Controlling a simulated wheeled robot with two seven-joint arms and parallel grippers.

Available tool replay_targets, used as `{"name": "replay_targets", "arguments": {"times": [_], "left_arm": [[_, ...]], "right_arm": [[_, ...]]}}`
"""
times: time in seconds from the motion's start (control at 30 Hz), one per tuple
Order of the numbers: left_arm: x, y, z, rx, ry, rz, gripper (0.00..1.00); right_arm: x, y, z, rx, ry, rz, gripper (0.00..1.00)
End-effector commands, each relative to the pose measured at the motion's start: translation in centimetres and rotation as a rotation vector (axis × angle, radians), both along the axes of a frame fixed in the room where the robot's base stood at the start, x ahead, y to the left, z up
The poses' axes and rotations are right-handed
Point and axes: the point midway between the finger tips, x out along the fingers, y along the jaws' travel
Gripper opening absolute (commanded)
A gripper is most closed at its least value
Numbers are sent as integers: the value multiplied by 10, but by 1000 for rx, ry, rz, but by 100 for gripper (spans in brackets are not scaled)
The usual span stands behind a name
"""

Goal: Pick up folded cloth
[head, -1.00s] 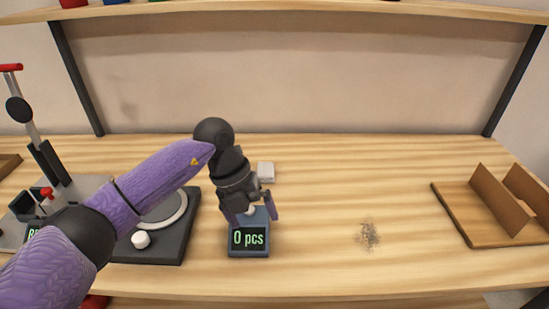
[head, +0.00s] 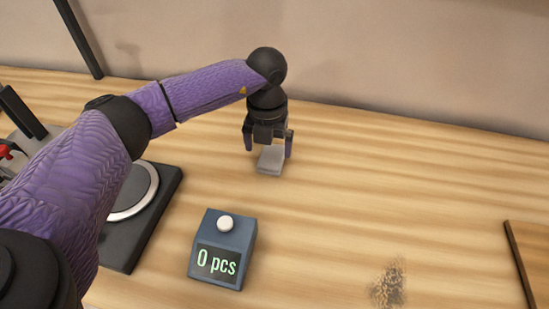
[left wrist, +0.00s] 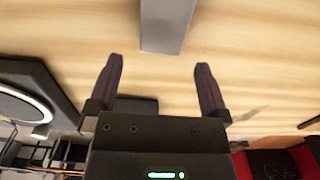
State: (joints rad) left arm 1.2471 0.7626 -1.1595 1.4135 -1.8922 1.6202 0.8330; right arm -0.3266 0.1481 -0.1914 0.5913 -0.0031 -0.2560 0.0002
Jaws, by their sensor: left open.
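The folded cloth (head: 270,160) is a small light grey, flat block lying on the wooden table, right below my left gripper in the head view. My left gripper (head: 268,150) points down over it, fingers apart, with nothing between them that I can see as held. In the left wrist view the cloth (left wrist: 163,25) shows at the top, beyond and between the two open fingertips (left wrist: 157,62). Whether the fingers reach down to the table beside it I cannot tell. My right gripper is not in view.
A blue-grey counter box (head: 222,250) reading "0 pcs", with a white button, stands nearer the front. A black device with a round plate (head: 140,220) is at the left. A dark speckled patch (head: 388,284) lies at the front right, near a wooden tray edge (head: 520,262). The table right of the cloth is clear.

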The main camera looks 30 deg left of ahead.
Motion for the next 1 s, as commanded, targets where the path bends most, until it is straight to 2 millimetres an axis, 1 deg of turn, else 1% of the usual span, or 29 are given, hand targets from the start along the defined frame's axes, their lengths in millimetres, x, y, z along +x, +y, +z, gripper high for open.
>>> {"name": "replay_targets", "arguments": {"times": [0.03,0.13,0.23,0.43,0.47,0.5,0.57,0.6,0.77,0.8,0.83,1.0], "left_arm": [[1,0,-11,-1,3,0,100],[4,-1,-32,-1,4,1,100],[4,-1,-49,-1,3,-1,100],[4,-1,-48,-1,-1,-1,100],[4,-1,-48,-1,-1,-1,96],[4,-1,-47,-2,-1,-1,87],[4,-1,-47,-2,-1,-1,75],[4,-1,-47,-2,-1,-1,66],[4,-1,-47,-2,-1,-1,32],[4,-1,-47,-2,-1,-1,24],[4,-1,-47,-2,-1,-1,19],[4,-1,-47,-2,-1,-1,19]], "right_arm": [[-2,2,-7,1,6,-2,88],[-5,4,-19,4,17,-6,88],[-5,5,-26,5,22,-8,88],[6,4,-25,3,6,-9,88],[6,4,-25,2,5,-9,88],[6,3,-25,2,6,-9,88],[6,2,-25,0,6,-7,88],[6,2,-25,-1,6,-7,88],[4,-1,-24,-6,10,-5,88],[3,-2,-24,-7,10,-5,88],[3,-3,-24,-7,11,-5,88],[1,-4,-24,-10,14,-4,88]]}}
